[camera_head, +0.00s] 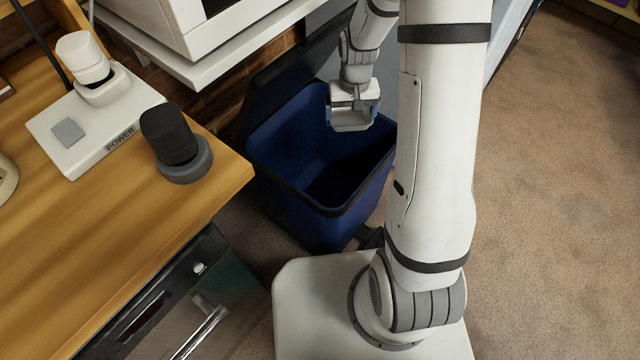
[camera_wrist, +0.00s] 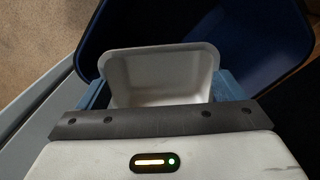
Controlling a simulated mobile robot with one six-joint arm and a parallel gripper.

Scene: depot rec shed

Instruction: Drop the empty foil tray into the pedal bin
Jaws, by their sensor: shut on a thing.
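The foil tray (camera_head: 352,122) is a small, pale grey, open rectangular tray. My gripper (camera_head: 354,114) is shut on it and holds it over the open mouth of the pedal bin. In the wrist view the tray (camera_wrist: 160,76) sits between my blue fingers, and its visible inside is empty. The pedal bin (camera_head: 305,217) is dark blue with a black rim and stands on the floor behind my base. Its dark lid (camera_head: 290,72) is raised at the back. The bin's blue inside (camera_wrist: 235,35) also shows in the wrist view. The bin's bottom is too dark to make out.
A wooden counter (camera_head: 100,240) stands at the left, close to the bin. It bears a white POWER panel (camera_head: 85,130) and a black knob-like piece on a grey round base (camera_head: 184,168). A white shelf (camera_head: 210,68) overhangs behind. Carpet (camera_head: 550,200) at the right is clear.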

